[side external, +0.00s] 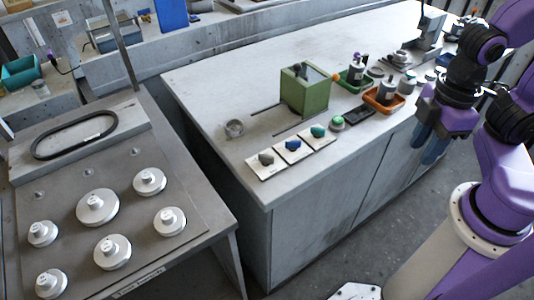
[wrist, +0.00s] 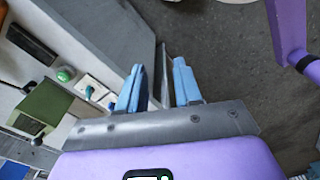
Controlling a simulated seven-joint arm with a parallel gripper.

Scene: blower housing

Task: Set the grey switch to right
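The grey switch (side external: 266,158) is a dark grey knob on a white plate, leftmost in a row of three at the front edge of the workbench. Which way its knob points is too small to tell. Beside it are a blue switch (side external: 293,144) and a teal switch (side external: 318,131). My gripper (side external: 432,150) hangs well to the right of the switches, off the bench's front side. In the wrist view my gripper (wrist: 158,82) has its two blue fingers apart with nothing between them. The grey switch cannot be made out there; the teal switch (wrist: 89,91) shows left of the fingers.
A green button (side external: 337,123) stands right of the switches. Behind are a green open box (side external: 305,92) and a glass dish (side external: 235,128). Orange (side external: 371,101) and green (side external: 341,84) trays hold bottles further right. A separate panel with several white knobs (side external: 98,207) stands left.

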